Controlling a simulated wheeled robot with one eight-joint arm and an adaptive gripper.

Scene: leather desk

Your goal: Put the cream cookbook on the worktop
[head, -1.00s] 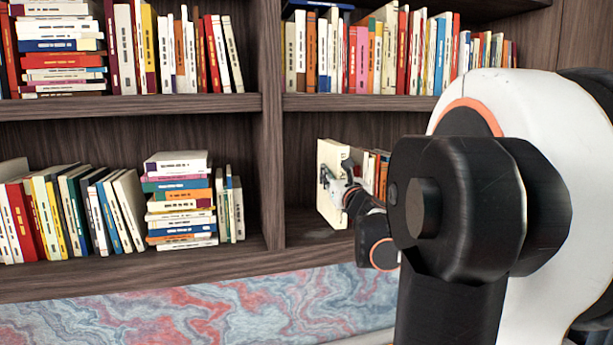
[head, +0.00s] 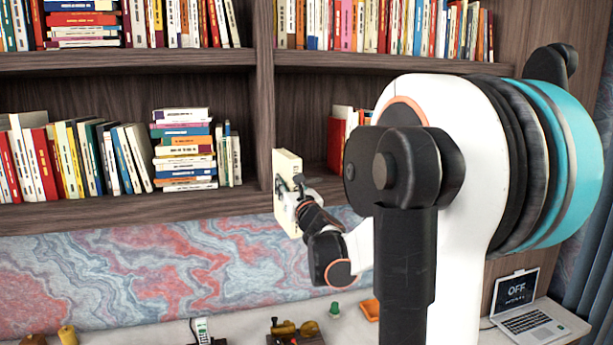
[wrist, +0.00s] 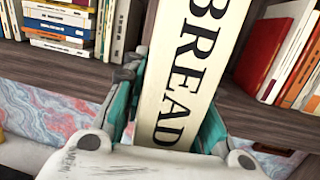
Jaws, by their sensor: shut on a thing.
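The cream cookbook (head: 287,172) is upright in my gripper (head: 299,187), in front of the shelf and apart from the books on it. In the wrist view the cookbook (wrist: 196,62) shows its spine with the word BREAD, and the fingers of my gripper (wrist: 172,105) are shut on its two sides. The pale worktop (head: 247,328) lies below, along the bottom of the head view, partly hidden by my arm.
The bookshelf (head: 100,215) holds rows and stacks of books behind the cookbook. On the worktop are a laptop (head: 525,309), an orange item (head: 370,309), a small green item (head: 335,309), a phone-like device (head: 202,330) and a dark tray (head: 292,340) with tools.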

